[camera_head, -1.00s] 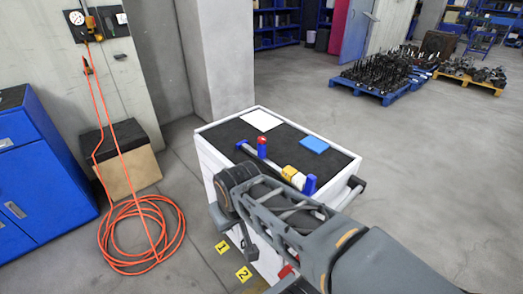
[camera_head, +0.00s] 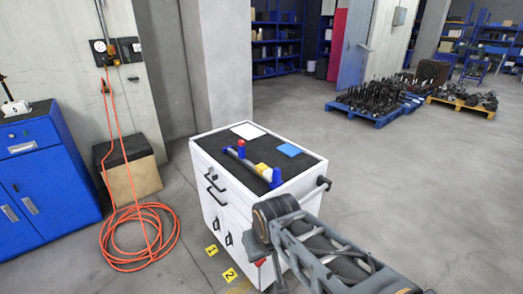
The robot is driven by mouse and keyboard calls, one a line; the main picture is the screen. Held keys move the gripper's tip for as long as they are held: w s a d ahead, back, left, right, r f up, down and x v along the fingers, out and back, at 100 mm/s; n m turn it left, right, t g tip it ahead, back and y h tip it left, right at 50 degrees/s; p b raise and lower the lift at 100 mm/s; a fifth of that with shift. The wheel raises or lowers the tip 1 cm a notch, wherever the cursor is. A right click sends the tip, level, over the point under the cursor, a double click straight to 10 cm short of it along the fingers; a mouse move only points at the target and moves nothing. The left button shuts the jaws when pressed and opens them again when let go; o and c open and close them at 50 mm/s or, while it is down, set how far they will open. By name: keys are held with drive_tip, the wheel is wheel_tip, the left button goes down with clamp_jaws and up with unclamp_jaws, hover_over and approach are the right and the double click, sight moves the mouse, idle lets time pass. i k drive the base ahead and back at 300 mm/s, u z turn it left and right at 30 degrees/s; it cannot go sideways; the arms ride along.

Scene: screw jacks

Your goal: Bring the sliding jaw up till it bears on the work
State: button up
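A small clamp-like fixture lies on the dark top of the white cabinet (camera_head: 205,165). It has a pale bar (camera_head: 252,165), a blue upright with a red top (camera_head: 241,147) toward its far left end, and another blue upright (camera_head: 276,179) at its near right end. A yellow block (camera_head: 262,169) sits on the bar close to the near right upright. I cannot tell at this size which part is the sliding jaw, or whether a jaw touches the work.
A white sheet (camera_head: 248,131) and a blue sheet (camera_head: 290,150) lie on the cabinet top. A black bar handle (camera_head: 324,184) juts from its right side. An orange hose (camera_head: 140,236) is coiled on the floor at left beside a blue cabinet (camera_head: 45,180).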

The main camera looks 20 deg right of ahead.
sight(241, 149)
drive_tip(key=z, duration=0.25)
drive_tip(key=i, duration=0.7)
drive_tip(key=u, duration=1.4)
drive_tip(key=i, duration=0.5)
